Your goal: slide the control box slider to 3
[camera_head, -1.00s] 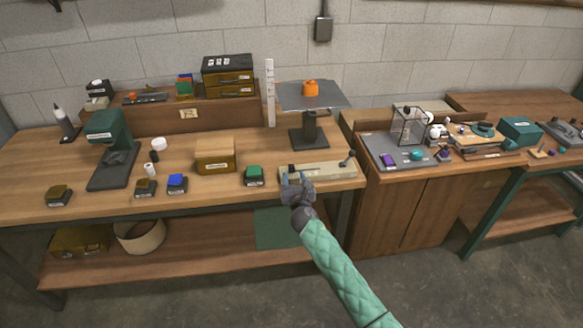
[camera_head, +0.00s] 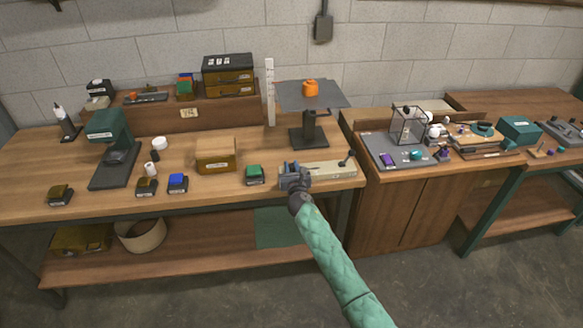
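The control box (camera_head: 335,171) is a long, low beige block lying near the front edge of the workbench, with a small dark lever at its right end. My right gripper (camera_head: 291,172) is over the left end of the box and hides that part, including the slider. The fingers are too small and too covered to tell whether they are open or shut, or touching the slider. No scale marks can be read. My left gripper is not in view.
A green-topped block (camera_head: 254,174) sits close to the left of the control box. The bench front edge is just below the box.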

